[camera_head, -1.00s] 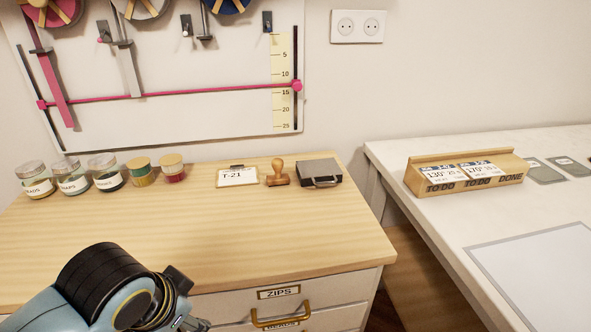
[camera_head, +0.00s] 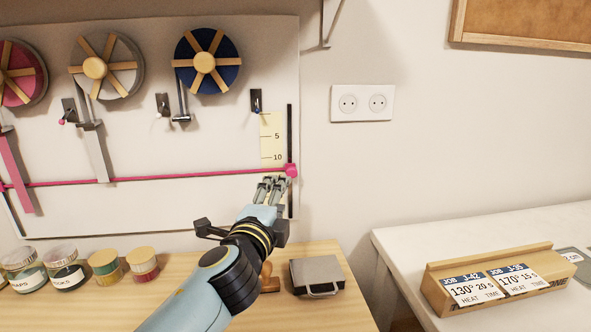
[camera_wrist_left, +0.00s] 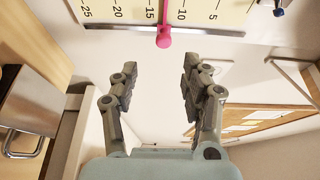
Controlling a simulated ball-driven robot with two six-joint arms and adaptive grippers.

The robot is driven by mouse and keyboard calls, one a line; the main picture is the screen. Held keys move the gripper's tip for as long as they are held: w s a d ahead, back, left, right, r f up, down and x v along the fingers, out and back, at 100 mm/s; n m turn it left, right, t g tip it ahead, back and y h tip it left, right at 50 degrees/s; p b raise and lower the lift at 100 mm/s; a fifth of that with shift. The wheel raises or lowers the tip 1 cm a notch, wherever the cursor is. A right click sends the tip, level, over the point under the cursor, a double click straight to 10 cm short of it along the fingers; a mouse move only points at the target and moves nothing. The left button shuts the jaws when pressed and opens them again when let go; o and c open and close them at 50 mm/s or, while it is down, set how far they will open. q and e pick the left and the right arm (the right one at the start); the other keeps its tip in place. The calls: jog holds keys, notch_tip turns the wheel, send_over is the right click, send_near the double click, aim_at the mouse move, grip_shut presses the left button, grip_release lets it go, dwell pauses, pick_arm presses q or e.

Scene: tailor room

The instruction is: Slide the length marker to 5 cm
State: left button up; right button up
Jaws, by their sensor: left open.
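The length marker is a pink horizontal bar (camera_head: 150,180) with a round pink knob (camera_head: 291,171) at its right end, on a black upright rail (camera_head: 289,140). The pale yellow scale (camera_head: 272,134) has 5 above 10. The bar crosses the scale between 10 and 15, clearer in the wrist view, where the knob (camera_wrist_left: 164,40) lies beyond my fingers. My left gripper (camera_head: 271,187) is open and empty, just below the bar and left of the knob in the head view. In the wrist view its two fingers (camera_wrist_left: 158,85) are apart, with the knob ahead of the gap, not between them.
Ribbon spools (camera_head: 207,61) and a small black hook (camera_head: 257,101) are on the board above. Jars (camera_head: 67,274), a stamp (camera_head: 268,278) and a grey case (camera_head: 318,276) stand on the wooden top below.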

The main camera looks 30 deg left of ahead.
aim_at(291, 174)
pick_arm(q)
jog(key=x, duration=0.5)
jog(key=shift+w+r, duration=0.3)
jog(key=shift+r, duration=0.05)
jog(key=x, duration=0.3)
jog(key=shift+f, duration=0.15)
jog(key=shift+w+a, duration=0.15)
jog(key=shift+w, duration=0.55)
pick_arm(e)
jog(key=shift+s+d, duration=0.25)
jog(key=shift+s, duration=0.2)
pick_arm(q)
jog(key=shift+c, duration=0.4)
grip_shut()
pick_arm(e)
jog(key=shift+s+f, duration=0.1)
jog(key=shift+s, duration=0.2)
